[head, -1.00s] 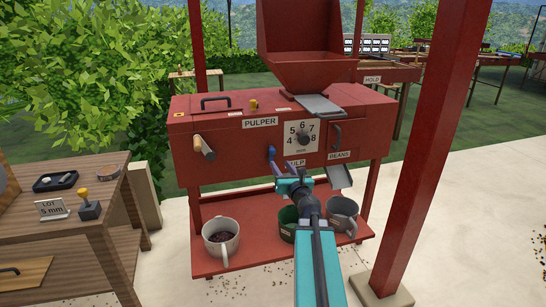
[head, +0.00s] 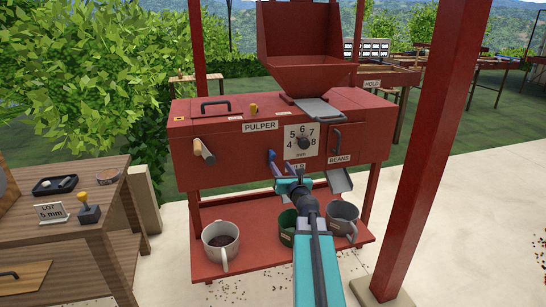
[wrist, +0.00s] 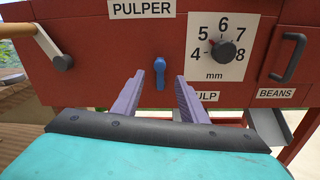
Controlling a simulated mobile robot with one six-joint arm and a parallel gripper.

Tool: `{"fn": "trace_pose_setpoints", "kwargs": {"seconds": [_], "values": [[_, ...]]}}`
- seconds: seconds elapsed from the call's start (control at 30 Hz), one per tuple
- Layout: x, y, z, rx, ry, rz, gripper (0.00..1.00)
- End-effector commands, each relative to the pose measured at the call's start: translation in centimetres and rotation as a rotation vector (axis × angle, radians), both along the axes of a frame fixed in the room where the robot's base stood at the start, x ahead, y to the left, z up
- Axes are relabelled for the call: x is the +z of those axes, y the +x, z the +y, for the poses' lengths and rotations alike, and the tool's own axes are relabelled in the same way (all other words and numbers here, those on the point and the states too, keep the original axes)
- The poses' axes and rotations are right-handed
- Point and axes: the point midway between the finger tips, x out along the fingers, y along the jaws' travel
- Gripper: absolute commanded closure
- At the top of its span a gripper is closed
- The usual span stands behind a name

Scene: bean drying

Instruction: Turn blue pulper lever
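The blue lever (wrist: 159,72) is on the red front of the pulper (wrist: 90,60), below the PULPER label and left of the dial (wrist: 223,50). In the wrist view it stands upright, with its round end at the top, between and beyond my two fingers. My gripper (wrist: 155,90) is open, and its purple fingers point at the panel on both sides of the lever.
A wooden-handled crank (head: 204,150) sticks out at the left of the panel. A black handle (wrist: 289,58) is at the right. Buckets stand on the lower shelf, one pale grey (head: 221,241). A red post (head: 425,150) rises to the right of my arm. A wooden table (head: 75,210) is at the left.

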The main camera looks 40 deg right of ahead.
Motion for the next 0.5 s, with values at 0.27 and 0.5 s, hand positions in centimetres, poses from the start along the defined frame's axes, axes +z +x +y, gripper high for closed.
{"fn": "trace_pose_setpoints", "kwargs": {"seconds": [0.27,0.5], "values": [[0.0,2.5,-1.0,0.001,0.000,0.000,0.61],[0.0,4.4,-1.7,0.000,0.000,0.000,0.61]]}}
